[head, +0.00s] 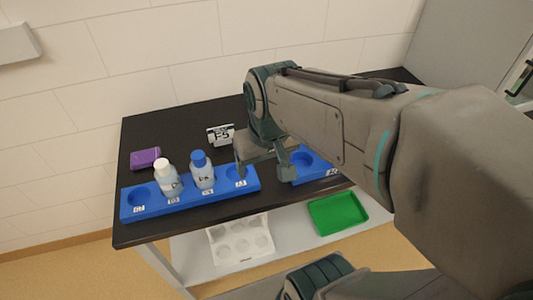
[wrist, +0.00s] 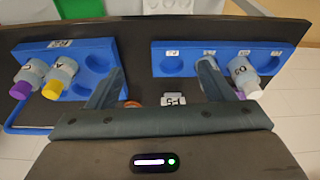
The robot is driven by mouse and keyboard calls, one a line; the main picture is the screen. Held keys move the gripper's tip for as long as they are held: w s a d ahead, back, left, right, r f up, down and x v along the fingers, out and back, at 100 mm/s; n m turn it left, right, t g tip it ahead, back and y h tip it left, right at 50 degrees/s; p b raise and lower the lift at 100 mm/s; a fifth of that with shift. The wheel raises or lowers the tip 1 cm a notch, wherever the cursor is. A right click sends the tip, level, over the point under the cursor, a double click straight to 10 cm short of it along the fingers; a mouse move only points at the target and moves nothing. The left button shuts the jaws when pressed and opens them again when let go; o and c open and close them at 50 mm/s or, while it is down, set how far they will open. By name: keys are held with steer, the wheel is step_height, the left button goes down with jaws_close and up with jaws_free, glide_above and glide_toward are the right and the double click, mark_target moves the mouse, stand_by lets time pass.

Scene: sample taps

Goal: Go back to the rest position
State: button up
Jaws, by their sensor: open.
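My gripper (head: 264,166) is over the black table near the right end of the long blue rack (head: 150,211). In the wrist view its two fingers (wrist: 160,68) are apart with nothing between them. A white-capped bottle (head: 168,180) and a blue-capped bottle (head: 203,175) stand in that rack, left of the gripper. In the wrist view the white-capped bottle (wrist: 242,75) is beside the right-hand finger, and the blue-capped one is mostly hidden. My arm covers much of the table's right side in the head view.
A second blue rack (wrist: 80,55) holds a purple-capped bottle (wrist: 28,78) and a yellow-capped bottle (wrist: 60,77). A sign reading F5 (head: 220,134) and a purple box (head: 146,158) are on the table. A white tray (head: 240,238) and green tray (head: 337,213) are on the shelf below.

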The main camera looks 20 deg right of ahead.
steer(key=shift+s+d+f, duration=0.2)
steer(key=shift+s+d, duration=0.05)
steer(key=shift+s, duration=0.25)
steer(key=shift+s+d+f, duration=0.15)
steer(key=shift+s+d, duration=0.05)
steer(key=shift+s, duration=0.3)
steer(key=shift+s+d+f, duration=0.2)
steer(key=shift+s+d, duration=0.05)
steer(key=shift+s, duration=0.25)
